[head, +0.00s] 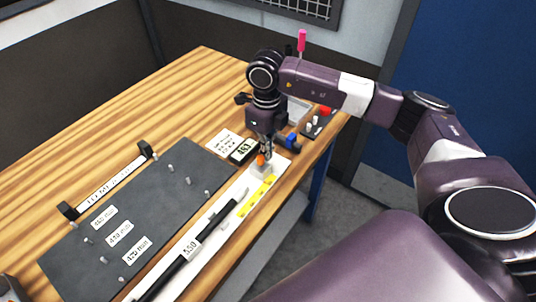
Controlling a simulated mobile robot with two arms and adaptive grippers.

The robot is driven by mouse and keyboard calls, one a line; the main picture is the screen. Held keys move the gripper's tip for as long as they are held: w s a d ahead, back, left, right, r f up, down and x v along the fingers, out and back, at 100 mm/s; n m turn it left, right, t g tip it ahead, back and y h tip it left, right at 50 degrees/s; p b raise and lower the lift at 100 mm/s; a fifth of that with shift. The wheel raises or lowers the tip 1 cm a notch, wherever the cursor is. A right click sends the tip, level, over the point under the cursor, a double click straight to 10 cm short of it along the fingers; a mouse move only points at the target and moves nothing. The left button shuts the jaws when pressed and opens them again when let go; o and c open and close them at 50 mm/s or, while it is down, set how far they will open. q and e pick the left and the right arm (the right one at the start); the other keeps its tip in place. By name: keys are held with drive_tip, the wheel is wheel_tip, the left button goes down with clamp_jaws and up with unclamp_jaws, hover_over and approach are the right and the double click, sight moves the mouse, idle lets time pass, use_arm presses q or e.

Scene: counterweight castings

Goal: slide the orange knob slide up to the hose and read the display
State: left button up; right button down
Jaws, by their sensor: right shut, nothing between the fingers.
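The orange knob (261,159) stands on a pale slide block (262,169) near the far end of a long white channel. My right gripper (266,153) is shut and empty, pointing down right at the knob; I cannot tell whether they touch. The black hose (214,222), with a white label that seems to read 550, lies along the channel. Its far end is a short way from the slide, towards the front. The small display (243,150) beside the slide seems to read 463. My left gripper is not in view.
A dark board (150,205) with pegs and length labels lies left of the channel. A yellow strip (257,196) runs along the channel's right side.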

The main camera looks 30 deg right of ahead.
sight(256, 170)
drive_tip(key=shift+s+a, duration=0.35)
drive_tip(key=shift+a, duration=0.45)
drive_tip(key=shift+s+a, duration=0.3)
drive_tip(key=shift+a, duration=0.45)
drive_tip(key=shift+s+a, duration=0.35)
drive_tip(key=shift+a, duration=0.45)
drive_tip(key=shift+s+a, duration=0.1)
drive_tip(key=shift+a, duration=0.1)
drive_tip(key=shift+s+a, duration=0.2)
drive_tip(key=shift+a, duration=0.3)
drive_tip(key=shift+s+a, duration=0.2)
drive_tip(key=shift+a, duration=0.3)
drive_tip(key=shift+f, duration=0.1)
drive_tip(key=shift+s+a, duration=0.1)
drive_tip(key=shift+a, duration=0.05)
idle(0.4)
drive_tip(key=shift+f+b, duration=0.1)
drive_tip(key=shift+b, duration=0.25)
idle(0.5)
